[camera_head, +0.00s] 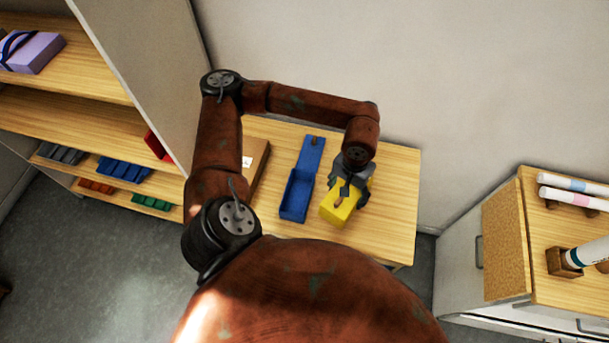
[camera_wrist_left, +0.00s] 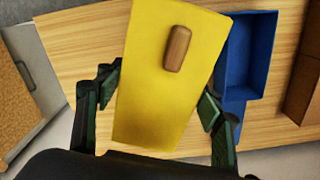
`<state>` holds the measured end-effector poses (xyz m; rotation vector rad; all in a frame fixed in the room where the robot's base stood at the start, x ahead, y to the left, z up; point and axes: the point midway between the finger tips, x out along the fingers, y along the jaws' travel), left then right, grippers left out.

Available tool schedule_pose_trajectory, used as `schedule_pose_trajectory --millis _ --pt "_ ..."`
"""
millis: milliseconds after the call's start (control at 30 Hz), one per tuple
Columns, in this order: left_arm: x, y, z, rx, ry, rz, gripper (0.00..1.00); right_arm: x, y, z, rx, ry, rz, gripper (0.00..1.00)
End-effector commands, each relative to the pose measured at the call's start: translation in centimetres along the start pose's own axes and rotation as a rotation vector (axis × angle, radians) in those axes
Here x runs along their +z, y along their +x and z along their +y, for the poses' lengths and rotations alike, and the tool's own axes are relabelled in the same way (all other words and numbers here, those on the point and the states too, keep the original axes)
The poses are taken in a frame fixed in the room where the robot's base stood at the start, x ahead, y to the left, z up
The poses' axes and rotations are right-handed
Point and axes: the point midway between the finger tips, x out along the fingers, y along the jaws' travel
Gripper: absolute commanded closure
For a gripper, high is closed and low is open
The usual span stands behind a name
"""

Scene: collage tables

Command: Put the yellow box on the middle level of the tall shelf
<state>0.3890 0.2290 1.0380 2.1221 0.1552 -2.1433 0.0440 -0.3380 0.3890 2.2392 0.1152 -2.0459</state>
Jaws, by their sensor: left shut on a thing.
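The yellow box (camera_head: 337,211) is over the right part of the wooden table (camera_head: 390,215). My left gripper (camera_head: 350,187) reaches down on it and is shut on it. In the left wrist view the yellow box (camera_wrist_left: 155,105) lies between the two fingers, with a brown wooden knob on its face. I cannot tell whether the box touches the table. The tall shelf (camera_head: 80,117) stands at the left with wooden boards and a white side panel. A purple box lies on its upper board. The visible part of the board below looks mostly bare. My right gripper is not in view.
An open blue box (camera_head: 299,190) stands just left of the yellow one. A brown flat box (camera_head: 257,165) lies further left, partly behind my arm. Coloured bins (camera_head: 123,169) fill the lower shelf. A cabinet (camera_head: 535,235) with rolls stands at the right.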

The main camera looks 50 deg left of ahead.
Motion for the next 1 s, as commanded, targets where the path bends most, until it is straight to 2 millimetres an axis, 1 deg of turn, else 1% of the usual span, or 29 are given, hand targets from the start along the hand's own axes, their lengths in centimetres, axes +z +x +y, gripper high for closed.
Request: schedule_pose_trajectory --millis 33,167,300,433,567,667,767,1000 --pt "1.4 -0.6 -0.8 0.001 -0.044 -0.006 0.64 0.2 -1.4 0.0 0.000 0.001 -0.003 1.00" --pt "4.0 -0.9 -2.7 0.000 -0.165 -0.005 0.64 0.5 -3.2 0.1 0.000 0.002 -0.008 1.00" --pt "6.3 -1.2 -4.2 -0.004 -0.276 0.000 0.64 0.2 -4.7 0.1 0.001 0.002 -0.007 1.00" --pt "7.8 -1.5 -5.2 -0.007 -0.346 0.006 0.64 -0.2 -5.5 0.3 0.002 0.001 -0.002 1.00" --pt "8.4 -1.6 -5.7 -0.010 -0.383 0.012 0.64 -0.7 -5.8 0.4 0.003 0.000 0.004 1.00" --pt "7.9 -1.3 -5.7 -0.009 -0.395 0.011 0.64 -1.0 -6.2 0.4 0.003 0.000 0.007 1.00" --pt "6.2 -0.6 -5.5 -0.009 -0.397 0.011 0.64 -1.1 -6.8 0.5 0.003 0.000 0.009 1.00" --pt "0.7 1.6 -4.8 -0.007 -0.397 0.011 0.64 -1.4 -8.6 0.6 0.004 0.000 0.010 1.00"
